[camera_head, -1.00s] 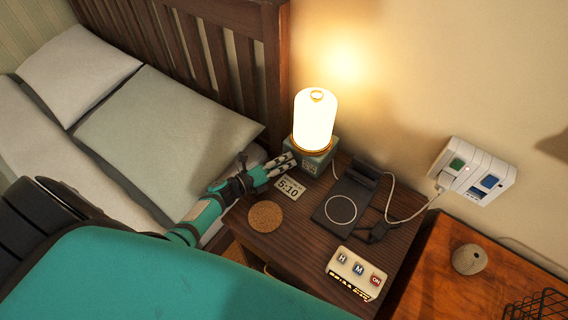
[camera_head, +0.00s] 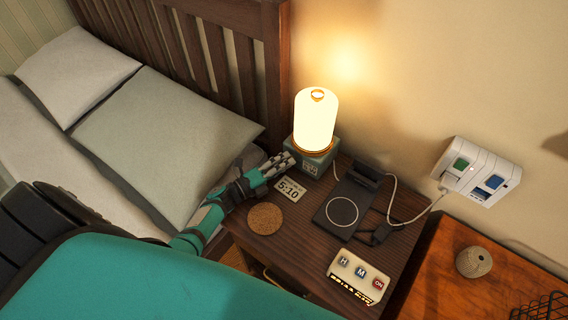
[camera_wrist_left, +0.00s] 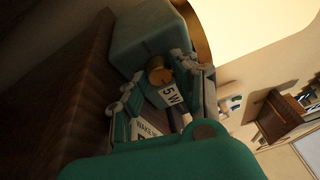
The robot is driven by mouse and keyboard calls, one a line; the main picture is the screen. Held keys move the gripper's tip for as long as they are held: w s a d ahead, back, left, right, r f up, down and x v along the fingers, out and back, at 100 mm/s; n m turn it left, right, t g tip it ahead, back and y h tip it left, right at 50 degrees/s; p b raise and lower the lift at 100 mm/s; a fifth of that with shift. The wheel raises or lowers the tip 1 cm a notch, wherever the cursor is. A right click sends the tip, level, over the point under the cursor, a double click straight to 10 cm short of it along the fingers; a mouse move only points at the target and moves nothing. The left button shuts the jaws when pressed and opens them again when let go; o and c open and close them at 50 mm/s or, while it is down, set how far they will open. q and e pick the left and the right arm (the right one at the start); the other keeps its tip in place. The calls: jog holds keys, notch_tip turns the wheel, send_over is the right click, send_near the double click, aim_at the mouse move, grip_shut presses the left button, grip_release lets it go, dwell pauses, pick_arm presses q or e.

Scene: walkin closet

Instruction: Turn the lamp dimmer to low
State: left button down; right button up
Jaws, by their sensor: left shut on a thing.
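The lit lamp (camera_head: 315,118) stands on the nightstand, with a glowing white shade, a gold ring and a blocky teal base (camera_head: 314,164). In the left wrist view the base (camera_wrist_left: 150,42) carries a small brass dimmer knob (camera_wrist_left: 159,69). A white label with "5 W" (camera_wrist_left: 171,95) shows below the knob. My left gripper (camera_head: 287,158) reaches in from the left at the front of the base. In the wrist view its fingers (camera_wrist_left: 156,80) are shut on the knob, one on each side. The knob's setting cannot be read. My right gripper is not in view.
A clock card reading 5:10 (camera_head: 289,188) lies close under the left fingers. A cork coaster (camera_head: 265,218), a dark charging pad (camera_head: 343,209) with a cable and a cream button box (camera_head: 357,277) share the nightstand. The bed (camera_head: 160,140) is left; a wall outlet (camera_head: 476,172) is right.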

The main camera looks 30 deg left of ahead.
pick_arm(q)
jog(key=shift+f, duration=0.1)
jog(key=c, duration=1)
grip_release()
jog(key=shift+c, duration=0.2)
